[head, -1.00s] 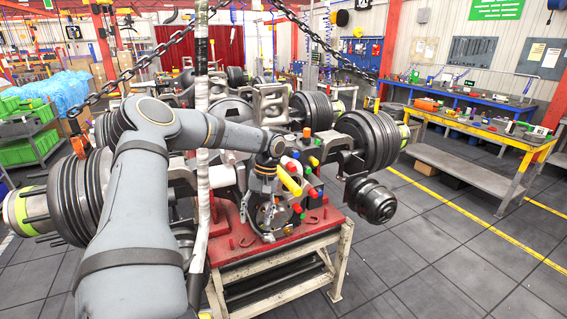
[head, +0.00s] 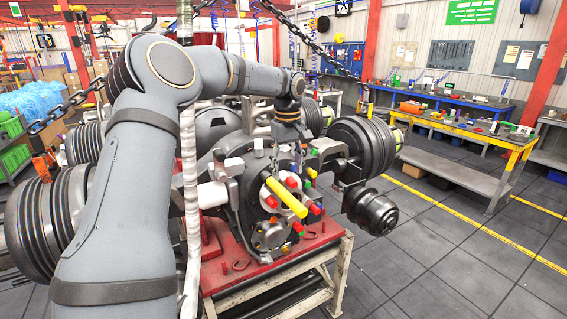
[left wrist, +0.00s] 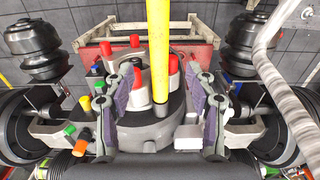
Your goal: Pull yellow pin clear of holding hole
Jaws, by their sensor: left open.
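The yellow pin (head: 287,198) sticks out from the front of the grey axle housing (head: 250,205), slanting down to the right. My left gripper (head: 289,146) is above and behind its outer end in the head view, partly lost against the housing. In the left wrist view the open left gripper (left wrist: 161,98) has a purple-padded finger on each side of the yellow pin (left wrist: 158,50), with gaps on both sides. The pin's inner end meets the grey round face there; its hole is hidden. My right gripper is not in view.
Red-, white-, green- and blue-tipped pins (head: 314,210) crowd around the yellow one. The housing stands on a red-topped stand (head: 225,264). A chain (head: 300,35) and a pale strap (head: 190,190) hang close to my arm. A yellow-edged bench (head: 465,130) stands at right; the floor between is open.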

